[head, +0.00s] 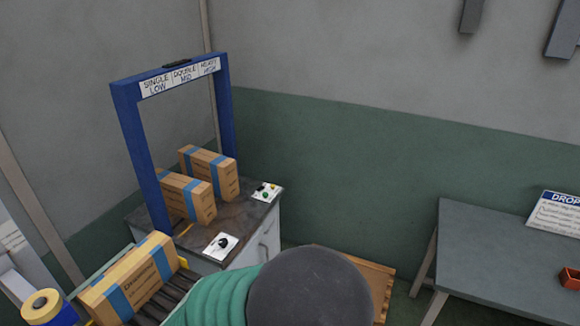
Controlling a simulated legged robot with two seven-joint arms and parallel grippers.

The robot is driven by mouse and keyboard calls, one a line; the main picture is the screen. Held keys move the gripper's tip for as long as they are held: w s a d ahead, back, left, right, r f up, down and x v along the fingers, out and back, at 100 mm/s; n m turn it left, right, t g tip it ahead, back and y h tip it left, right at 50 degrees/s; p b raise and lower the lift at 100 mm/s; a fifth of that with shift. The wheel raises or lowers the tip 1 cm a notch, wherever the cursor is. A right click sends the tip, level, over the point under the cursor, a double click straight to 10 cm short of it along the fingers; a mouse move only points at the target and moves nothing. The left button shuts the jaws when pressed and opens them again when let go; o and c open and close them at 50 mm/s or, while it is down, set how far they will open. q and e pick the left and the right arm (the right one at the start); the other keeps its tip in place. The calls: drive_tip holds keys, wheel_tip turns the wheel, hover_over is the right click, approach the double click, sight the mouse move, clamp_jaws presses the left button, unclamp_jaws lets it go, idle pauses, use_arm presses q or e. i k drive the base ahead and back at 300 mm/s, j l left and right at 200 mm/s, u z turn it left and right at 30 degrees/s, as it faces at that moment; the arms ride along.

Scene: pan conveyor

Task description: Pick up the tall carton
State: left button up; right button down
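Three brown cartons with blue tape bands show in the head view; I cannot tell which one is the tall carton. One carton (136,276) lies at the lower left on a dark roller conveyor (176,289). A second carton (186,197) and a third carton (209,171) stand on a counter (190,236) beneath a blue frame (131,130). Neither of my grippers is in view. A green ribbed sleeve with a dark rounded end covers the lower middle of the view and hides part of the conveyor.
The blue frame carries a sign (181,77) reading single, double and heavy. Two small control plates (221,247) sit on the counter. A grey table (500,262) at the right holds a drop sign (556,213) and a red container (570,278). A tape roll (42,304) is at lower left.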

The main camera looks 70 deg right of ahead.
sight(220, 172)
drive_tip(key=l+z, duration=0.1)
drive_tip(key=z, duration=1.5)
drive_tip(key=l+u, duration=0.1)
drive_tip(key=u, duration=0.3)
drive_tip(key=i+l+u, duration=0.15)
drive_tip(key=u, duration=0.2)
drive_tip(key=l+u, duration=0.15)
drive_tip(key=u, duration=0.25)
drive_tip(key=l+u, duration=0.15)
drive_tip(key=u, duration=0.2)
drive_tip(key=i+l+u, duration=0.15)
drive_tip(key=l, duration=0.5)
drive_tip(key=i+l+u, duration=0.15)
drive_tip(key=l, duration=0.55)
drive_tip(key=i+l+u, duration=0.15)
drive_tip(key=l, duration=0.55)
drive_tip(key=l+u, duration=0.15)
drive_tip(key=l, duration=0.55)
